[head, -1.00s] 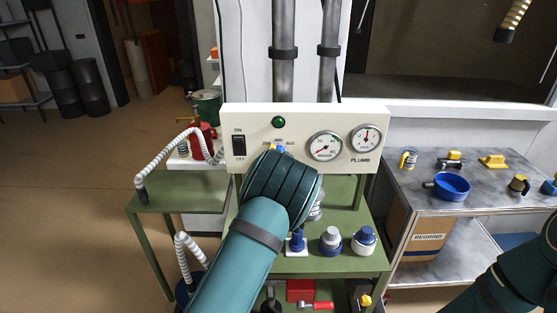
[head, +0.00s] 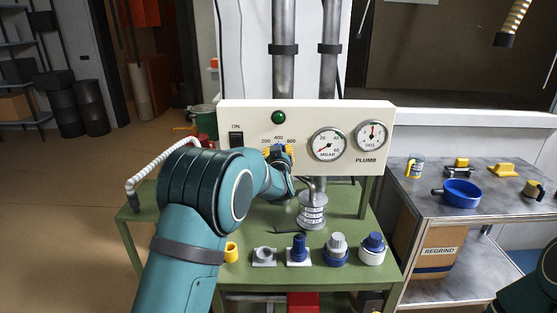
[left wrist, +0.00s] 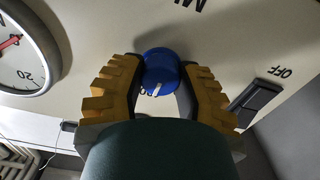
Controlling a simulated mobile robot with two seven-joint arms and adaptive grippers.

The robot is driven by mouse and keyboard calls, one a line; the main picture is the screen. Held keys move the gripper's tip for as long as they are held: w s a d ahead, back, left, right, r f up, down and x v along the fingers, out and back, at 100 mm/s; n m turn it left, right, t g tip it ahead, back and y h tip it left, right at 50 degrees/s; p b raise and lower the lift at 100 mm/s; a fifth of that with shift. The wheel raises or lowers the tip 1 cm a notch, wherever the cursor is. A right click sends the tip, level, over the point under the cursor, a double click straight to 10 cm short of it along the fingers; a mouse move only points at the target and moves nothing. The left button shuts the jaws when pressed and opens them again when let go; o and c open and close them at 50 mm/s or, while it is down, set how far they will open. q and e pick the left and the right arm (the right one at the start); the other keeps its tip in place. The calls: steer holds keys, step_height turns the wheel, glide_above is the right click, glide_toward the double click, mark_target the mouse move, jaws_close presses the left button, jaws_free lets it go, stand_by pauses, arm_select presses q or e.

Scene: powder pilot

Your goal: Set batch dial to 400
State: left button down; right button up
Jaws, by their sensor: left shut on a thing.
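The batch dial is a blue knob (left wrist: 160,70) on the white control panel (head: 225,112). In the head view its scale reads 200, 400, 600, and my left gripper (head: 279,152) hides most of the knob. In the left wrist view, turned upside down, my left gripper (left wrist: 163,85) has its yellow-and-black fingers closed on both sides of the knob. A white mark on the knob points down in that view, toward a partly hidden number.
Right of the dial are the MBAR gauge (head: 328,145) and another gauge (head: 371,135). An ON switch (head: 236,140) is to the left. Below, a green table (head: 345,240) holds several blue, white and grey fittings. A grey bench (head: 420,185) stands right, with a blue pan (head: 461,193).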

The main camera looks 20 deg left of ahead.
arm_select(q)
steer(key=shift+r+n, duration=0.25)
steer(key=shift+n, duration=0.15)
steer(key=c, duration=0.6)
jaws_free()
steer(key=shift+o, duration=0.2)
steer(key=shift+f, duration=0.15)
steer(key=v, duration=1.2)
